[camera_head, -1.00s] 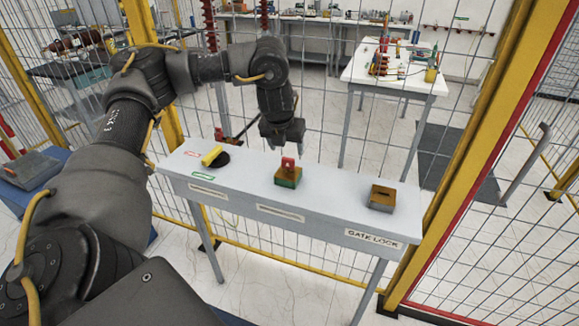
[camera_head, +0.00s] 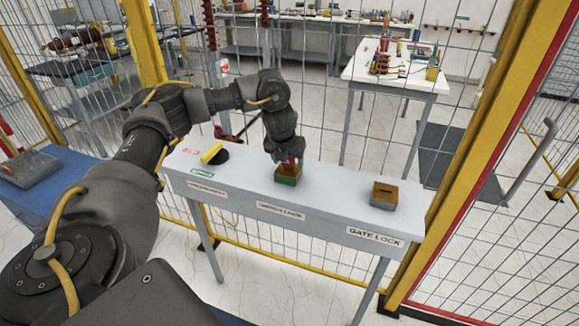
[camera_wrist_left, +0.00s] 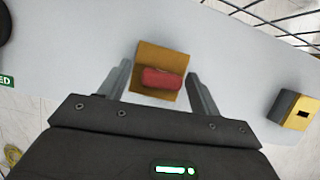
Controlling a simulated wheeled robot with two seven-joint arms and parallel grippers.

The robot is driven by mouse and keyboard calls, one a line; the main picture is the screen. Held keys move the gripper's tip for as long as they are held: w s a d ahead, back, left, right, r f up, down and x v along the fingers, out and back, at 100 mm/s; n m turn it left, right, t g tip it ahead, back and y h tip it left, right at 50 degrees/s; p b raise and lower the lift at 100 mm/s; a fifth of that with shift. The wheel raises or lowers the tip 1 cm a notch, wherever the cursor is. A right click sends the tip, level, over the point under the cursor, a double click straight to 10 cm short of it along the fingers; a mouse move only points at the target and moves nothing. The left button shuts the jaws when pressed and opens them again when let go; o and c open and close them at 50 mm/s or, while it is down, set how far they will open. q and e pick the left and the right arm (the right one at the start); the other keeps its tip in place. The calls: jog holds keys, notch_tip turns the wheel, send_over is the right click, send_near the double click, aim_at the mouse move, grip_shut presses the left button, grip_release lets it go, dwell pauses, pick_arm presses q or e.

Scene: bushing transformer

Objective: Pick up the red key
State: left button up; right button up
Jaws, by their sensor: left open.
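The red key (camera_head: 291,164) stands in a lock block with a green and brass-coloured body (camera_head: 287,177) at the middle of the grey shelf. In the left wrist view the red key (camera_wrist_left: 161,79) shows from above on the brass top of the block (camera_wrist_left: 153,57). My left gripper (camera_head: 287,158) is directly above the key, pointing down. In the left wrist view its two open fingers (camera_wrist_left: 160,86) stand on either side of the key, with gaps showing. The head view partly hides the key behind the gripper. My right gripper is not in view.
The grey shelf (camera_head: 330,200) carries a second brass and grey block (camera_head: 384,195) above the "GATE LOCK" label, and a yellow handle on a black disc (camera_head: 213,155) at left. A wire mesh fence (camera_head: 345,120) stands close behind the shelf.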

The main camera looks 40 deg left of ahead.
pick_arm(q)
jog(key=c, duration=1.1)
